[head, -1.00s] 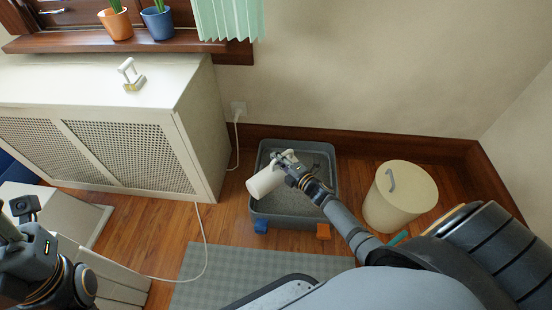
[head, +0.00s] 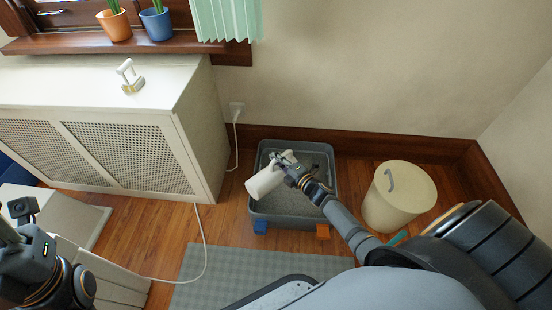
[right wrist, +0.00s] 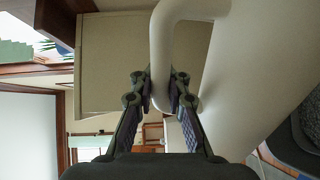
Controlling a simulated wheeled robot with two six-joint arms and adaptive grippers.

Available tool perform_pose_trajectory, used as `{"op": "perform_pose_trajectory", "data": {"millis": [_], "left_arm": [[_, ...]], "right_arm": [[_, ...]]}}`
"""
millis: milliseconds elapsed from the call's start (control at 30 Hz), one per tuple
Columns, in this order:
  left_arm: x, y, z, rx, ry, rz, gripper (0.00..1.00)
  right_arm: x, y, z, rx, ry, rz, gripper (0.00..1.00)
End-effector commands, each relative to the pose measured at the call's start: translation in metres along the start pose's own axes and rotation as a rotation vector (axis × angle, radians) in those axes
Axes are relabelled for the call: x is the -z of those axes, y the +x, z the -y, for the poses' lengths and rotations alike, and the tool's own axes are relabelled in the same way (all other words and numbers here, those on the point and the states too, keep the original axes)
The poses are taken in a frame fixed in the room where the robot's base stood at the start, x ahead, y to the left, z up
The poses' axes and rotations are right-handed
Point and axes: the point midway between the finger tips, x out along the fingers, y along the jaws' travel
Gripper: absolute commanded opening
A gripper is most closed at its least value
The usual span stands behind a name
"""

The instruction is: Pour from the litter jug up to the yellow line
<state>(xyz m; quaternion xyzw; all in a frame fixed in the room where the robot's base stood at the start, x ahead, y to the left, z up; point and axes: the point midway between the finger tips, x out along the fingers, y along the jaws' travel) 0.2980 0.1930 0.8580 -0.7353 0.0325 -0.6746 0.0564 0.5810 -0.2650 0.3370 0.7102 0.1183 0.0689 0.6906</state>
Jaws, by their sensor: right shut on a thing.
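The white litter jug (head: 264,183) is tilted on its side over the grey litter tray (head: 288,222), its body slanting down to the left. My right gripper (head: 278,159) is shut on the jug's handle. In the right wrist view, the fingers (right wrist: 158,88) close around the white handle (right wrist: 161,48), and the jug's body (right wrist: 262,70) fills the right side. Grey litter (head: 308,190) covers the tray floor. I cannot make out a yellow line or a falling stream. My left gripper (head: 22,208) is at the lower left, away from the tray; its jaws are unclear.
A cream lidded bin (head: 400,200) stands right of the tray. A white radiator cabinet (head: 190,150) is on the left, with a white cord (head: 205,245) across the floor. A grey mat (head: 225,272) lies in front.

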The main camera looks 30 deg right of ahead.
Motion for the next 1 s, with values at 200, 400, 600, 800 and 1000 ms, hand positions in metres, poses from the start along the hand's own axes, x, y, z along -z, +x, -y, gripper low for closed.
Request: {"op": "perform_pose_trajectory", "data": {"millis": [200, 400, 600, 800, 1000], "left_arm": [[0.0004, 0.0049, 0.0006, 0.0, 0.0, 0.0, 0.38], [0.0005, 0.0055, 0.0007, 0.0, 0.0, 0.0, 0.38], [0.0008, 0.0093, 0.0012, 0.0, 0.0, 0.0, 0.38], [0.0007, 0.0086, 0.0011, 0.0, 0.0, 0.0, 0.38], [0.0007, 0.0086, 0.0011, 0.0, 0.0, 0.0, 0.38]], "right_arm": [[-0.0046, 0.0006, -0.0053, -0.005, 0.031, -0.003, 0.0], [-0.0051, 0.0006, -0.0057, -0.005, 0.034, -0.003, 0.0], [-0.0096, 0.0003, -0.0077, -0.005, 0.066, -0.006, 0.0], [-0.0095, 0.0003, -0.0071, -0.005, 0.065, -0.006, 0.0], [-0.0095, 0.0003, -0.007, -0.005, 0.065, -0.006, 0.0]]}}
